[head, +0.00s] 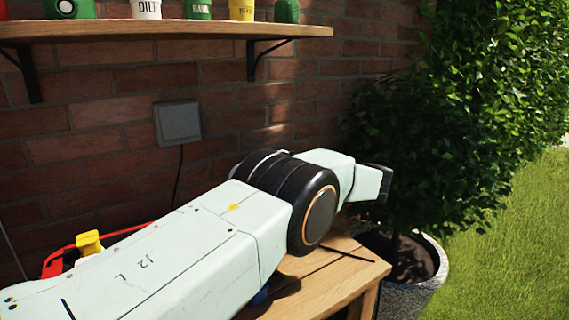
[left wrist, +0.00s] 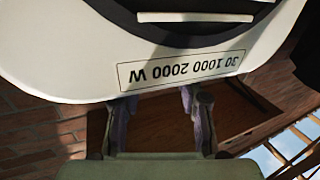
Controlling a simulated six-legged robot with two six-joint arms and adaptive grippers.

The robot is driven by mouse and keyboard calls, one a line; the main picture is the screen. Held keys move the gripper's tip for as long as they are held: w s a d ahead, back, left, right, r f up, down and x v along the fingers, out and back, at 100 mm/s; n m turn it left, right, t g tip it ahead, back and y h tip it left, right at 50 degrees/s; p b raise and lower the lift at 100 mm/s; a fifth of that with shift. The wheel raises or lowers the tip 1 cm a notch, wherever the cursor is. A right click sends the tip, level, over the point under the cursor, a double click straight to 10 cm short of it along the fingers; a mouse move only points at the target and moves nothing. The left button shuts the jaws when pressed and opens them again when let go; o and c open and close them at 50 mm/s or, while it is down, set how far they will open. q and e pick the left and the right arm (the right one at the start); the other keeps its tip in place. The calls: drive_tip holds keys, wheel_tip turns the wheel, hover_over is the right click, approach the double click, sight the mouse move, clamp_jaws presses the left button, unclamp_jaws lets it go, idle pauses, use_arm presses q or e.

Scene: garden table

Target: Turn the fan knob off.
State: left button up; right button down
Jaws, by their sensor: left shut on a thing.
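The fan shows only in the left wrist view, as a white rounded housing (left wrist: 70,60) with a black ring and pale slats. Its label (left wrist: 182,70) appears upside down and reads "30 1000 2000 W". My left gripper (left wrist: 157,108) has its two fingers up against the housing at the label's edge, shut on the fan knob between them. The knob itself is hidden, so its setting cannot be read. In the head view my left arm crosses the table, and its gripper and the fan are hidden behind it. My right gripper is not in view.
A wooden table (head: 340,275) stands by a brick wall with a grey wall box (head: 178,123) and a black cable. A shelf (head: 180,30) above holds several pots. A yellow-and-red item (head: 89,242) lies behind my arm. A potted bush (head: 420,120) stands right.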

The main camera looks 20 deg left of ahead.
use_arm(q)
drive_tip(key=shift+r, duration=0.1)
idle(0.3)
drive_tip(key=o, duration=1.1)
drive_tip(key=shift+o, duration=0.2)
drive_tip(key=s+d, duration=0.1)
drive_tip(key=d, duration=0.6)
drive_tip(key=shift+d, duration=0.2)
